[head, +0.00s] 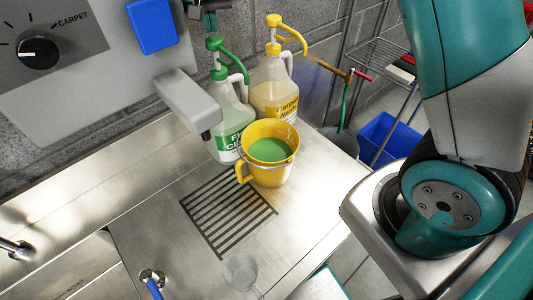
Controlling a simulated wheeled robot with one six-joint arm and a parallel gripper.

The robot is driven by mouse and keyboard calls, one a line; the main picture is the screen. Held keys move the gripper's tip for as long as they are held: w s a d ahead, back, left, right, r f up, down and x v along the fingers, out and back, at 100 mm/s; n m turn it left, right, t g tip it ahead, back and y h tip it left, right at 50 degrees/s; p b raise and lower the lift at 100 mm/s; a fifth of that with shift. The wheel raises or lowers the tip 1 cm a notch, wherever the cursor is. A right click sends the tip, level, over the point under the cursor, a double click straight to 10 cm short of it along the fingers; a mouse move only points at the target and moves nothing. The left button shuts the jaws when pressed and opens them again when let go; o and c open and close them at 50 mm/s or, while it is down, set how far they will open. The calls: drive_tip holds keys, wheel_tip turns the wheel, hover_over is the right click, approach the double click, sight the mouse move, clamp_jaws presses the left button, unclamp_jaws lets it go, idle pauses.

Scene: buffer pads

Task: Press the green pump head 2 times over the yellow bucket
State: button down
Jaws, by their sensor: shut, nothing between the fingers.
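The green pump head (214,43) tops a clear jug (231,112) with a green and white label, standing upright on the steel counter. Its curved green spout reaches right and down toward the yellow bucket (271,177). The bucket stands just in front of the jug, with green inside it. My gripper (210,22) shows only in part at the top edge, dark and shut, just above the green pump head. I cannot tell whether it touches the pump head. The rest of the gripper is out of frame.
A jug with a yellow pump head (274,20) stands right of the green one. A grey spout housing (188,101) juts out left of the green jug. A drain grate (228,212) and clear cup (241,271) lie in front. A blue bin (390,138) is beyond the counter.

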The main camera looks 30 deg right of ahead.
sight(213, 40)
drive_tip(key=shift+f+b, duration=1.65)
drive_tip(key=shift+f, duration=0.85)
drive_tip(key=shift+r, duration=0.1)
drive_tip(key=shift+r+p, duration=1.95)
drive_tip(key=shift+r, duration=0.45)
wheel_tip(213, 40, up, 5)
drive_tip(key=p, duration=0.4)
drive_tip(key=shift+r, duration=0.1)
